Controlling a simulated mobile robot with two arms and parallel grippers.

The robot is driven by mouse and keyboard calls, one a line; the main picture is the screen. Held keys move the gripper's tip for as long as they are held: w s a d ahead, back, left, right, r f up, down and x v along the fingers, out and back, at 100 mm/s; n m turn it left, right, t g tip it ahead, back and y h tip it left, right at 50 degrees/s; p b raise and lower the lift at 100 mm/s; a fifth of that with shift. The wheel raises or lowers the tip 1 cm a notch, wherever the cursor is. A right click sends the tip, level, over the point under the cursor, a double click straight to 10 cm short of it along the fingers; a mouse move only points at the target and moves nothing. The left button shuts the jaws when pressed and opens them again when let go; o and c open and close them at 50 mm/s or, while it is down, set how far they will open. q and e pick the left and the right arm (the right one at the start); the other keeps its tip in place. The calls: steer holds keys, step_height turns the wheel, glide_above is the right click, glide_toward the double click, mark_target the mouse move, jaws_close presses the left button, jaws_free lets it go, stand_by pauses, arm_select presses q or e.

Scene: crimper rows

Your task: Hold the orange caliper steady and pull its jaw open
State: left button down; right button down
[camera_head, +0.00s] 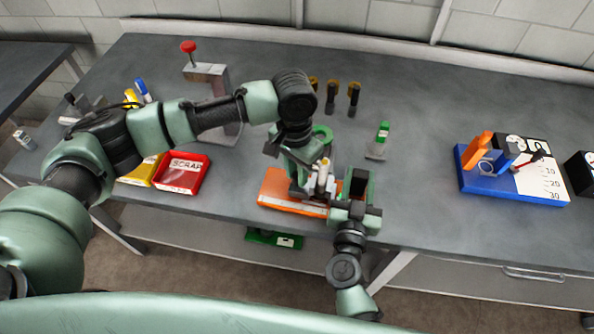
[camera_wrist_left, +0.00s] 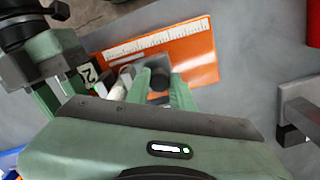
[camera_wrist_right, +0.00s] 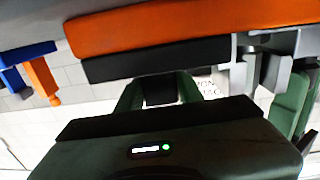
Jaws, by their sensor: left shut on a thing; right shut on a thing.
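The orange caliper (camera_head: 280,189) lies near the table's front edge, with a white ruled scale along it in the left wrist view (camera_wrist_left: 199,55). My left gripper (camera_head: 316,188) reaches down over it. In the left wrist view its green fingers (camera_wrist_left: 162,80) are closed around a dark round knob on the orange body. My right gripper (camera_head: 354,186) is at the caliper's right end, close beside the left one. In the right wrist view its fingers (camera_wrist_right: 160,90) are shut on a dark part below the orange body (camera_wrist_right: 180,25). The grippers partly hide the caliper's right end and jaw.
A red SCRAP tray (camera_head: 182,173) and a yellow tray (camera_head: 142,171) stand at the left. A red-knobbed stand (camera_head: 206,73), several dark posts (camera_head: 330,98) and a green-topped piece (camera_head: 382,137) stand behind. A blue base (camera_head: 482,181) with a scale card is at the right. Table between is clear.

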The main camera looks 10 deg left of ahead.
stand_by(0.3)
arm_select(q)
steer(key=shift+w+a, duration=0.15)
steer(key=shift+a, duration=1.15)
steer(key=c, duration=1.5)
jaws_free()
arm_select(e)
steer(key=shift+d, duration=0.1)
arm_select(q)
step_height(320, 180, up, 12)
steer(key=shift+a, duration=0.15)
arm_select(e)
steer(key=c, duration=0.8)
jaws_free()
steer(key=shift+c, duration=0.2)
